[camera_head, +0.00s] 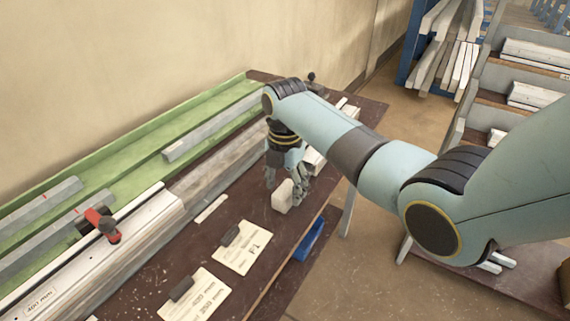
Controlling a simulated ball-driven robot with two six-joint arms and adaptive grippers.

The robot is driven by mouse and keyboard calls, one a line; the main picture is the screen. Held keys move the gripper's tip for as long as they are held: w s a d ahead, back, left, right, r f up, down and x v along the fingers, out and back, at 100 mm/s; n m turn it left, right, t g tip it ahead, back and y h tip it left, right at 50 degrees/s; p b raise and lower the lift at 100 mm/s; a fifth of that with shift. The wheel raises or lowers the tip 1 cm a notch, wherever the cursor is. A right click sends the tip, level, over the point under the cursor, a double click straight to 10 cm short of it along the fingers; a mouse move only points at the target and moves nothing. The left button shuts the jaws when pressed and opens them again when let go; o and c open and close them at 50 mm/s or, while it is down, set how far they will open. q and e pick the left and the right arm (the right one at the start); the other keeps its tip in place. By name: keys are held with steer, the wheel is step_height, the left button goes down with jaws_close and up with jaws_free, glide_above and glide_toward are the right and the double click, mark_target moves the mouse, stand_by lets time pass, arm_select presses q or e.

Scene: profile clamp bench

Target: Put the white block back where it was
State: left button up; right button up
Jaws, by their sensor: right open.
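The white block (283,196) stands on the dark bench top near its front edge. My right gripper (285,184) points down at the block, with its fingers open. One finger shows to the left of the block and the other behind and to the right of it. I cannot tell whether either finger touches the block. My left gripper is not in view.
The brown bench (200,258) carries a green channel (120,165) with grey profiles, a long white profile (120,245) and a red clamp (101,224). Paper cards (242,247) lie left of the block. A blue bin (309,239) sits below the front edge.

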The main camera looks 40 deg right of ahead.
mark_target(286, 192)
step_height(286, 192, up, 9)
stand_by(0.7)
steer(key=s+a+f+m+t, duration=0.1)
steer(key=s+f+m+t, duration=0.15)
steer(key=s+m, duration=0.9)
steer(key=s+a+r+m+t+h, duration=0.1)
steer(key=s+r+m, duration=0.2)
steer(key=s+m, duration=0.3)
steer(key=s+a+r+m, duration=0.15)
steer(key=s+m, duration=0.25)
steer(key=s, duration=0.5)
steer(key=s+d+f+g+b, duration=0.2)
steer(key=f+b, duration=0.6)
steer(key=f, duration=2.8)
steer(key=s+d+f+b, duration=0.2)
steer(key=s+f+b, duration=0.4)
steer(key=s+f, duration=1.2)
step_height(286, 192, down, 2)
steer(key=shift+f, duration=0.1)
